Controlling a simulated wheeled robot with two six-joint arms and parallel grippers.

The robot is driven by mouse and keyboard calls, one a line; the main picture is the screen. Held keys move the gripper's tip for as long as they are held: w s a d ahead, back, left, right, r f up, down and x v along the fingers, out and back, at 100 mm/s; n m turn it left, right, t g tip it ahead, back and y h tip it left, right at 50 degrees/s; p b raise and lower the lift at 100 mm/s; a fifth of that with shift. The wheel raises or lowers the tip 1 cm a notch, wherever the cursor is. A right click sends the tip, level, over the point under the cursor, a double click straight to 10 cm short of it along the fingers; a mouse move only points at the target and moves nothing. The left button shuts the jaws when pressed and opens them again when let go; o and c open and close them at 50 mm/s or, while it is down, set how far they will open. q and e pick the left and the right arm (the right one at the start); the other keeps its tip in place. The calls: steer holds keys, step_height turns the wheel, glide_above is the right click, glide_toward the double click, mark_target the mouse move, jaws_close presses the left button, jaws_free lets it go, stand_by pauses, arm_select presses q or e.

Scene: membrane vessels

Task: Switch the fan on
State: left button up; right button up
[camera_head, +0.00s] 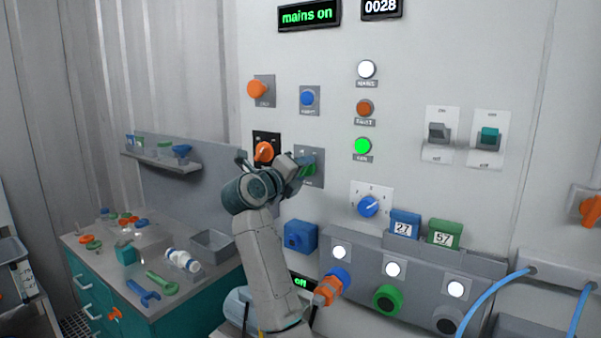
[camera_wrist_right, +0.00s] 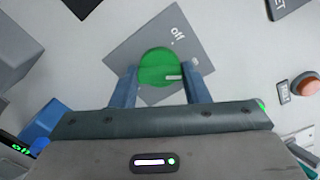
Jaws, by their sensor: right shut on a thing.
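A round green knob (camera_head: 308,169) sits on a grey plate (camera_head: 318,150) on the wall panel. In the right wrist view the green knob (camera_wrist_right: 160,66) has a small light mark on its lower right, and "off" is printed on its tilted plate (camera_wrist_right: 205,38). My right gripper (camera_wrist_right: 162,84) is shut on this knob, one blue finger on each side. In the head view my right gripper (camera_head: 290,168) partly covers the knob. I cannot read which switch is labelled for the fan. My left gripper is not in view.
An orange rotary switch (camera_head: 264,151) is close left of my gripper. A blue knob (camera_head: 368,206) and a lit green lamp (camera_head: 362,146) are to the right. The display (camera_head: 310,15) reads "mains on". A workbench (camera_head: 150,305) with tools stands at left.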

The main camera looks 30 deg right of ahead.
steer(key=shift+f, duration=0.1)
steer(key=o, duration=1)
steer(key=shift+a, duration=0.1)
steer(key=shift+b+v, duration=1.95)
steer(key=shift+v, duration=3.4)
